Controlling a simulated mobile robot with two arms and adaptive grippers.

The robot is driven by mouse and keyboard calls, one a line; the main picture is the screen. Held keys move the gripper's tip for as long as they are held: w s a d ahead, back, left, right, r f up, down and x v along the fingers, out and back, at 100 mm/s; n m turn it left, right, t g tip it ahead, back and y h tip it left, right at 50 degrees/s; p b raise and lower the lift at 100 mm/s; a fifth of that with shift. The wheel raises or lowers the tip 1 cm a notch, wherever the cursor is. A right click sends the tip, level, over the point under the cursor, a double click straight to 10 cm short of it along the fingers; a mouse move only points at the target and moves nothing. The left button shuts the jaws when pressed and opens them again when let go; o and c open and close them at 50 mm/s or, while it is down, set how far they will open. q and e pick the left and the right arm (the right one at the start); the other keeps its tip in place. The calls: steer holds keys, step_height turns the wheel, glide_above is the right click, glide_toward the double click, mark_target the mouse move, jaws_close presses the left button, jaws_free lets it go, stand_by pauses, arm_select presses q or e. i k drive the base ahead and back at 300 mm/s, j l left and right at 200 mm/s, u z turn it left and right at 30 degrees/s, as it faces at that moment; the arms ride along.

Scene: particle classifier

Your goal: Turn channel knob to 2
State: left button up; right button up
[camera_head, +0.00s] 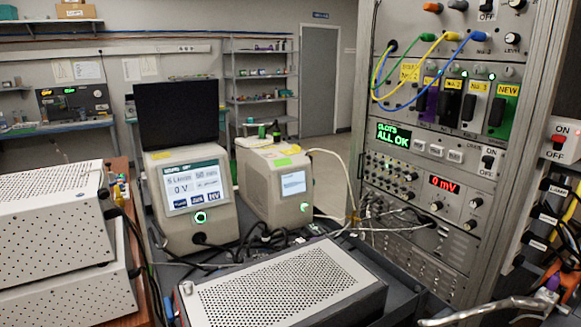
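The equipment rack (455,150) stands at the right and carries several dark knobs. A knob (437,206) sits below the red "0 mV" display (444,184); two more, an upper knob (476,202) and a lower knob (469,225), are to its right. A knob marked "LEVEL" (512,38) is near the top right. I cannot read which one is the channel knob, nor where any pointer stands. Neither of my grippers can be made out.
A green display (393,136) reads "ALL OK". Coloured cables (425,70) hang across the upper rack modules. A perforated metal box (280,287) lies in front, and two beige instruments (190,195) (275,180) stand behind it. A silver curved metal part (485,308) is at bottom right.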

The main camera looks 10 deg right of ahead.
mark_target(437, 205)
steer(key=z, duration=1.35)
